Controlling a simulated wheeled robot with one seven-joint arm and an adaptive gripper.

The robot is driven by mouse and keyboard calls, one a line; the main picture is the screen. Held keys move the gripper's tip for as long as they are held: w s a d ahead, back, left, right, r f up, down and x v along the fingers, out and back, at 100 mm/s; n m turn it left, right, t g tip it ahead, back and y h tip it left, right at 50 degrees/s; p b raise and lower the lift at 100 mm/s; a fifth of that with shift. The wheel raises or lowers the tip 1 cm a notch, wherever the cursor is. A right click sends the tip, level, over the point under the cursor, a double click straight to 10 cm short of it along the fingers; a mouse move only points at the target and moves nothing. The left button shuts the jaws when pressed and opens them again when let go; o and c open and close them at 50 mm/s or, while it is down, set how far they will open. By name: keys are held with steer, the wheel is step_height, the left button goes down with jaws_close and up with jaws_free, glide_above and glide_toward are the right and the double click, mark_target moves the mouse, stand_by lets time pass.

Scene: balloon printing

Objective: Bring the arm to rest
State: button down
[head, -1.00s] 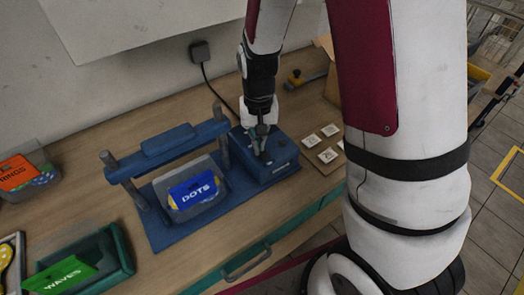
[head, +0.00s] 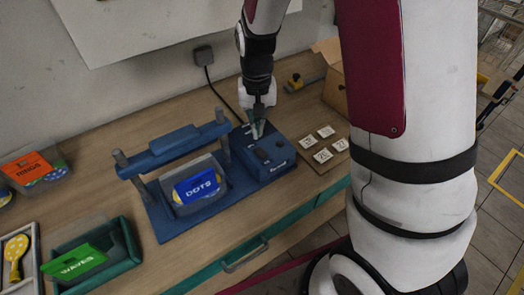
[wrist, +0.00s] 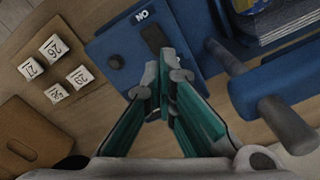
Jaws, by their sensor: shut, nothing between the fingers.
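My gripper (head: 257,130) is shut and empty. It hangs just above the blue control box (head: 279,164) at the right end of the blue press (head: 172,150). In the wrist view, my gripper (wrist: 160,82) has its fingertips together over the control box (wrist: 112,52), close to a dark switch with a label beside it. I cannot tell whether the tips touch the box. The DOTS plate (head: 197,187) sits in the press under its crossbar.
Small numbered tiles (head: 323,155) lie on a board right of the box. A cardboard box (head: 333,88) stands behind. The WAVES tray (head: 92,262) and RINGS plate (head: 27,167) are at left. A wall socket (head: 204,55) has a cable running down.

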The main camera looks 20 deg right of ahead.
steer(key=shift+r, duration=0.25)
stand_by(0.3)
steer(key=s+r+n+t, duration=0.1)
steer(key=s+r, duration=0.2)
steer(key=r, duration=0.4)
steer(key=s+r+n+t, duration=0.1)
steer(key=s+r, duration=0.2)
steer(key=r, duration=0.4)
steer(key=s+r+n+t, duration=0.1)
steer(key=s+r, duration=0.3)
steer(key=s, duration=0.3)
steer(key=s+r+t, duration=0.2)
steer(key=s+r, duration=0.3)
steer(key=s, duration=0.2)
steer(key=shift+n+t, duration=0.3)
steer(key=shift+n, duration=0.1)
